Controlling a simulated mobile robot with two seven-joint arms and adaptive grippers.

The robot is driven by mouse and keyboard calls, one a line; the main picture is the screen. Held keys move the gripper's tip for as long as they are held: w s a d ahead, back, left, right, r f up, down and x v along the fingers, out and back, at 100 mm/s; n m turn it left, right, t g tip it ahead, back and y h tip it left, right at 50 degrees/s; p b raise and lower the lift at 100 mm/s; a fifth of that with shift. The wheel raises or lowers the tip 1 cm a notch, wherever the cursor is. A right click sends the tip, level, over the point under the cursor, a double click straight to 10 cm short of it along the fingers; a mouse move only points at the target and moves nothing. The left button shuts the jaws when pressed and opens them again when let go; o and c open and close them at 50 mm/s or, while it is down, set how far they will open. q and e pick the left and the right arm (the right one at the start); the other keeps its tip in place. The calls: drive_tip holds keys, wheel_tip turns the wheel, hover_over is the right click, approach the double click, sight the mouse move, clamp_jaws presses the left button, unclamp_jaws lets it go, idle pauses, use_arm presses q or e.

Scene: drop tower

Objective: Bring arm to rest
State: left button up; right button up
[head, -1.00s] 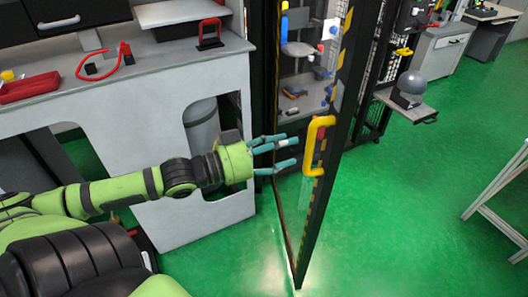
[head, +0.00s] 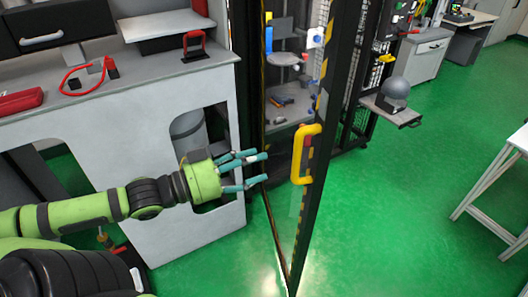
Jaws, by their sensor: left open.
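My left arm (head: 110,205) is green with black joints and reaches in from the left, in front of the grey workbench. My left gripper (head: 262,171) has teal fingers that are spread open and empty, pointing right. It is to the left of the yellow handle (head: 301,153) on the open door, with a gap between them. The door has a dark frame (head: 322,150) with yellow-black stripes and a clear panel, and it stands ajar. My right gripper is not in view.
The grey workbench (head: 160,75) is behind my left arm, with a red cable loop and a red-handled item on top. The tower's shelves (head: 288,105) show behind the door. A grey dome (head: 394,93) sits on a side shelf. Green floor on the right is clear up to a white table (head: 495,180).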

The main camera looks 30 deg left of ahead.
use_arm(q)
drive_tip(key=s+a+f+n+g+y, duration=0.1)
drive_tip(key=s+a+f+n+y, duration=0.3)
drive_tip(key=a+f, duration=0.7)
drive_tip(key=a+f+n+g+y, duration=0.1)
drive_tip(key=a+f+y, duration=0.5)
drive_tip(key=a+f, duration=0.45)
drive_tip(key=s+f+n+g+y, duration=0.15)
drive_tip(key=s+f, duration=0.35)
drive_tip(key=f, duration=0.8)
drive_tip(key=s+d+f+g, duration=0.3)
drive_tip(key=s+d+f, duration=0.3)
drive_tip(key=f, duration=0.4)
drive_tip(key=s+d+f+g, duration=0.4)
drive_tip(key=s+f, duration=0.3)
drive_tip(key=f, duration=0.3)
drive_tip(key=s+d+f+m+g+h, duration=0.1)
drive_tip(key=s+d+f, duration=0.3)
drive_tip(key=d, duration=0.4)
drive_tip(key=s+d+f+m+g+h, duration=0.1)
drive_tip(key=s+d+f+m+g, duration=0.1)
drive_tip(key=s+d, duration=0.5)
wheel_tip(320, 180, down, 2)
drive_tip(key=d+g, duration=0.1)
drive_tip(key=d, duration=0.1)
drive_tip(key=shift+s+d+f, duration=0.15)
drive_tip(key=shift+d, duration=0.15)
